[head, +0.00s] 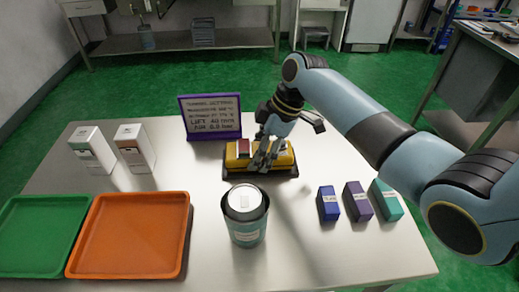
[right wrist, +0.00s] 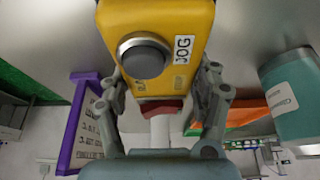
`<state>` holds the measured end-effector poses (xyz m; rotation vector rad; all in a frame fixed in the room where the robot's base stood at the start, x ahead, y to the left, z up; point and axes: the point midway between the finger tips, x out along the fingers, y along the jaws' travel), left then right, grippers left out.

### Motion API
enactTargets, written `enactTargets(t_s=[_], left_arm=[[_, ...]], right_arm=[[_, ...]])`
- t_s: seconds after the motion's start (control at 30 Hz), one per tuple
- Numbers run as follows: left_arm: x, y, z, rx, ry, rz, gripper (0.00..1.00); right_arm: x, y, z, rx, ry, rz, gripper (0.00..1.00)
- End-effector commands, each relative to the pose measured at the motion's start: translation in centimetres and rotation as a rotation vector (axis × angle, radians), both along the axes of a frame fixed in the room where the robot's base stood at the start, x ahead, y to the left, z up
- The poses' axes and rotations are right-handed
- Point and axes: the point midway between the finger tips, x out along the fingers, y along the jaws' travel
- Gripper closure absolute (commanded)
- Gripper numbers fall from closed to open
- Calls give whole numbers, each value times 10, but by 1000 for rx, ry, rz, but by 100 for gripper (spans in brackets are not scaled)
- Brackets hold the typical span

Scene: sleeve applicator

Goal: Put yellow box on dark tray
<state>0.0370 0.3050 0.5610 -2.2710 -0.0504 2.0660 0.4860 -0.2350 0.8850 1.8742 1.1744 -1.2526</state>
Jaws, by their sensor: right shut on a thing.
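The yellow box (head: 285,157) is at the middle of the table in the head view, with a red part on its left end. In the right wrist view the yellow box (right wrist: 185,20) shows a grey round button and a JOG label. A dark tray (head: 262,176) shows as a low dark edge directly under it; I cannot tell whether the two touch. My right gripper (head: 265,158) reaches down over the box and is shut on it. In the right wrist view its fingers (right wrist: 158,105) flank the box's lower end. My left gripper is out of view.
A grey cup with a teal band (head: 246,232) stands just in front. A purple-framed sign (head: 211,117) is behind. Blue, purple and teal boxes (head: 357,201) stand right. Orange (head: 128,235) and green (head: 40,235) trays lie left, two white cartons (head: 134,150) behind them.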

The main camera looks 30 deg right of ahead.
Motion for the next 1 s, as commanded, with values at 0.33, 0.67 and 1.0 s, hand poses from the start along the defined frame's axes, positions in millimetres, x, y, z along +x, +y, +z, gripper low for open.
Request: enactTargets(t_s=[0.33,0.67,1.0], left_arm=[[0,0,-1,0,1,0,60],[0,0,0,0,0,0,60],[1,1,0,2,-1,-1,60]], right_arm=[[0,0,-2,0,1,0,13],[0,-2,4,0,-1,0,13],[-12,-27,69,-4,-4,0,13]])
